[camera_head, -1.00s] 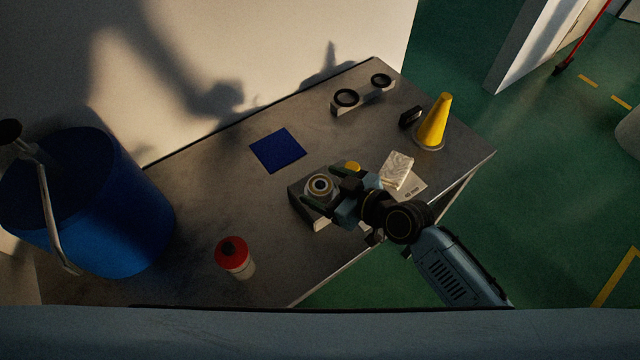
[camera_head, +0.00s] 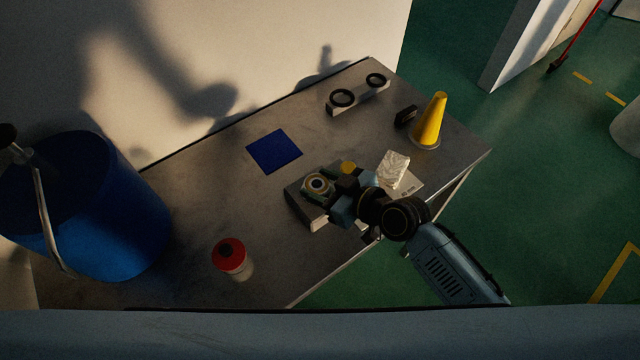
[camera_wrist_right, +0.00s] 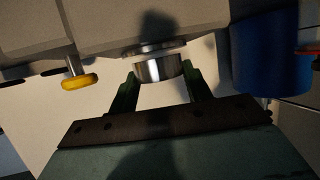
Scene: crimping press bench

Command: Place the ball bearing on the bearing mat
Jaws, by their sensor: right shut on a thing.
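The ball bearing (camera_head: 317,183) is a metal ring with a dark centre, at the top of the grey press block (camera_head: 307,213). In the right wrist view the bearing (camera_wrist_right: 160,68) sits against a round seat on the block. My right gripper (camera_head: 321,187) is shut on the bearing, with a green finger on each side of it; the fingers also show in the right wrist view (camera_wrist_right: 162,82). The blue square bearing mat (camera_head: 274,151) lies flat and empty on the bench, up and left of the press. My left gripper is not in view.
A yellow knob (camera_head: 348,168) sits by the press. A pale packet (camera_head: 394,169), a yellow cone (camera_head: 431,121) and a stand with two dark rings (camera_head: 358,97) are to the right. A red-capped bottle (camera_head: 230,257) and blue bin (camera_head: 95,205) are left. Bench around the mat is clear.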

